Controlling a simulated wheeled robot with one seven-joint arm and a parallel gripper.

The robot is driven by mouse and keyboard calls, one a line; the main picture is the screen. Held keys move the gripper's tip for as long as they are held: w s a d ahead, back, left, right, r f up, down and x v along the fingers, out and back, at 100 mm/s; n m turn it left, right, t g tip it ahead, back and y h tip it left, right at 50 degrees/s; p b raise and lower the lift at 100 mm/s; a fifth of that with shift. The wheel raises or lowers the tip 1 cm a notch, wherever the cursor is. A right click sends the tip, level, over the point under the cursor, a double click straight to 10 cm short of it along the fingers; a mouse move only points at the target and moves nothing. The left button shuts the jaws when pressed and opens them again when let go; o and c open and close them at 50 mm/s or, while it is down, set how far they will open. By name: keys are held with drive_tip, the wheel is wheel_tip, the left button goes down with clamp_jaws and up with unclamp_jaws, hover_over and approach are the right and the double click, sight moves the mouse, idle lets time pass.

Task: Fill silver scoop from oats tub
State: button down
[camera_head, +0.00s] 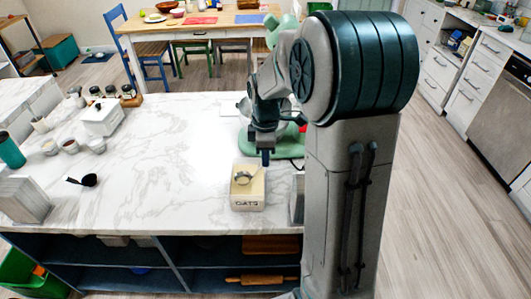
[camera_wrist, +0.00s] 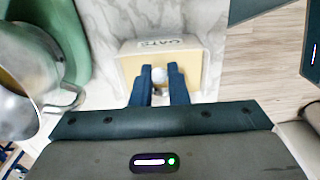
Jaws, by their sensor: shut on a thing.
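The oats tub (camera_head: 248,206) is a cream, open box marked OATS near the counter's front edge. It also shows in the wrist view (camera_wrist: 205,72). The silver scoop (camera_head: 243,176) is at the tub's opening, over the pale oats. In the wrist view its rounded end (camera_wrist: 159,75) shows between my fingertips. My gripper (camera_head: 265,160) points down at the tub's back right side. In the wrist view its blue fingers (camera_wrist: 160,78) are shut on the scoop. The fingers hide part of the scoop, and I cannot tell how much oats is in it.
A green mixer (camera_wrist: 52,30) with a silver bowl (camera_wrist: 25,85) stands close to the tub. A black scoop (camera_head: 88,180), small bowls (camera_head: 70,146) and a white box (camera_head: 101,120) are on the left. The marble counter (camera_head: 170,170) between is clear.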

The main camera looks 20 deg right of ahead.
drive_tip(key=shift+f+b, duration=1)
drive_tip(key=shift+f, duration=0.65)
drive_tip(key=shift+r, duration=0.1)
idle(0.3)
